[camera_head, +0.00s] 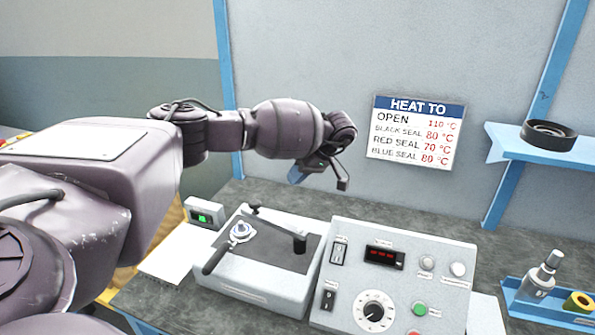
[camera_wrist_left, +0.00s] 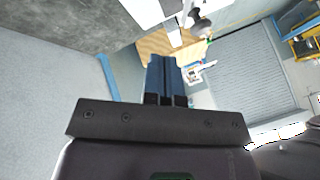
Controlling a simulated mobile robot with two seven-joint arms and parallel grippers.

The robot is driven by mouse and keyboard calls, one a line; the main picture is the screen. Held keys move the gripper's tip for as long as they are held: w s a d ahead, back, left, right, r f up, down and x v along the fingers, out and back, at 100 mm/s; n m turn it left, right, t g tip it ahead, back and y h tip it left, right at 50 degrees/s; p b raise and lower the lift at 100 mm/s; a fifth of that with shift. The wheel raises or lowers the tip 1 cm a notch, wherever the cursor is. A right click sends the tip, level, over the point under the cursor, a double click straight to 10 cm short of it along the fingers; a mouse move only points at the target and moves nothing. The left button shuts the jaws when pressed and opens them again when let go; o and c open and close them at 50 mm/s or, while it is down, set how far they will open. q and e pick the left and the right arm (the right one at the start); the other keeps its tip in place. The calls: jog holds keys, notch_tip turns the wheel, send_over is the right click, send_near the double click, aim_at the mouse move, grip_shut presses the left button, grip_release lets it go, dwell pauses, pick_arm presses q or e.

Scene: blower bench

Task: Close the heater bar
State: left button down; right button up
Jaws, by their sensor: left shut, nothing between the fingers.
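The heater unit (camera_head: 262,284) is a pale box with a dark top plate on the bench in the head view. A black-handled lever (camera_head: 216,259) with a round metal fitting lies at the plate's left side. I cannot tell for sure which part is the heater bar. My left gripper (camera_head: 296,175) is above and behind the unit, apart from it. Its blue fingers (camera_wrist_left: 166,80) are together and empty in the left wrist view. My right gripper is not in view.
A control box (camera_head: 455,296) with a dial, switches and red display stands right of the unit. A small green-lit box (camera_head: 206,213) stands left. A wall sign (camera_head: 415,132) hangs behind. A blue shelf (camera_head: 555,150) holds a black ring (camera_head: 548,134). A blue tray (camera_head: 520,309) is at right.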

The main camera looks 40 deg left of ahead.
aim_at(259, 202)
pick_arm(q)
jog(key=s+a+f+p, duration=0.1)
jog(key=s+a+f, duration=0.3)
jog(key=s, duration=0.1)
jog(key=shift+s+a+f+p, duration=0.3)
jog(key=shift+s+f, duration=0.1)
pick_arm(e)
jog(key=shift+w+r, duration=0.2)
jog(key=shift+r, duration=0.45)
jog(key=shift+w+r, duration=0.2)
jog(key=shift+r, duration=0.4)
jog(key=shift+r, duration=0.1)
pick_arm(q)
jog(key=shift+s+a+r+p, duration=0.1)
jog(key=shift+s+r+p, duration=0.05)
jog(key=shift+s+p, duration=0.35)
jog(key=shift+s+r+p, duration=0.1)
jog(key=shift+s+p, duration=0.2)
jog(key=shift+s, duration=0.3)
jog(key=shift+s+f, duration=0.1)
jog(key=shift+s, duration=0.15)
jog(key=shift+f, duration=0.1)
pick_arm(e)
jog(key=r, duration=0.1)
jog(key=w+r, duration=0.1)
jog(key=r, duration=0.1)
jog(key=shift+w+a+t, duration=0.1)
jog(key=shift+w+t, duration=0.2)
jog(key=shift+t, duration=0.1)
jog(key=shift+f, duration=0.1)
